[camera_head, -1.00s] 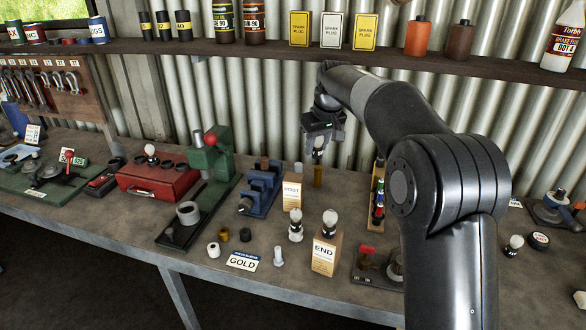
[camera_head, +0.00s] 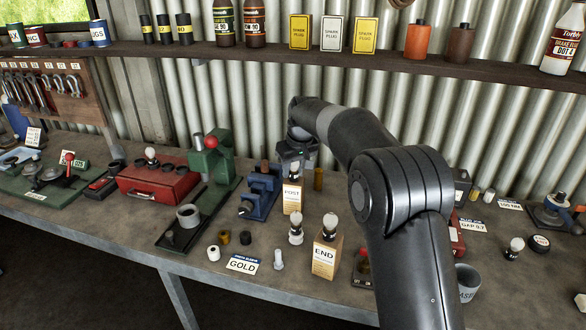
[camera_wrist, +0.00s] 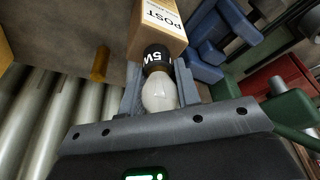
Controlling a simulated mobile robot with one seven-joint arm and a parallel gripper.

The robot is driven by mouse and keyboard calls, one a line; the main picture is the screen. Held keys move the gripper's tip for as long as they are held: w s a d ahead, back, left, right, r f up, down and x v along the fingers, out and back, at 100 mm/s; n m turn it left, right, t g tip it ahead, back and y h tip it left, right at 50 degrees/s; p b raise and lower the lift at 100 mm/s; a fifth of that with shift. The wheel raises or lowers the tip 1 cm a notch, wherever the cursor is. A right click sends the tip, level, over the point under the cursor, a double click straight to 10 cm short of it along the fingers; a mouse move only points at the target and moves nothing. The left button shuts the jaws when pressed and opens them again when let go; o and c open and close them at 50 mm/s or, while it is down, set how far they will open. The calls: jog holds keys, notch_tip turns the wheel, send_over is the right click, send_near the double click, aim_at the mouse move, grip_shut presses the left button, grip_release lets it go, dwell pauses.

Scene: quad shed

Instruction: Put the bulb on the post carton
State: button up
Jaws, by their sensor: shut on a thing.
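The post carton (camera_head: 292,199) is a small tan box with a white label reading POST, standing on the bench right of the blue vise. It also shows at the top of the wrist view (camera_wrist: 158,28). My gripper (camera_head: 293,167) is directly over this carton, pointing down. In the wrist view my gripper (camera_wrist: 157,86) is shut on a bulb (camera_wrist: 159,92) with a white globe and a dark base marked 5W. The bulb's base is at the carton's top; I cannot tell whether it touches.
The END carton (camera_head: 326,255) bears another bulb (camera_head: 330,224), and one more bulb (camera_head: 296,228) stands beside it. A blue vise (camera_head: 262,190) is close on the left and a brass cylinder (camera_head: 318,179) on the right. A GOLD card (camera_head: 243,264) lies in front.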

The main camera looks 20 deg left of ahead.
jog(key=o, duration=1)
jog(key=shift+f, duration=0.1)
jog(key=v, duration=1.2)
jog(key=s+d+r+m, duration=0.1)
jog(key=s+d+r, duration=0.15)
jog(key=d, duration=0.25)
jog(key=s+d+r+m, duration=0.1)
jog(key=s+d+r, duration=0.15)
jog(key=d, duration=0.25)
jog(key=s+d+f+m+t+h, duration=0.25)
jog(key=s+d+m, duration=0.25)
jog(key=s+d, duration=1.55)
jog(key=s+d+f, duration=0.1)
jog(key=s+f, duration=0.1)
jog(key=s, duration=0.2)
jog(key=s+d+f+m, duration=0.1)
jog(key=s+f, duration=0.2)
jog(key=s, duration=0.1)
jog(key=s+d+f+m, duration=0.1)
jog(key=s+f, duration=0.1)
jog(key=s, duration=0.2)
jog(key=shift+d+f+t, duration=0.2)
jog(key=shift+f+t, duration=0.15)
jog(key=shift+f, duration=0.05)
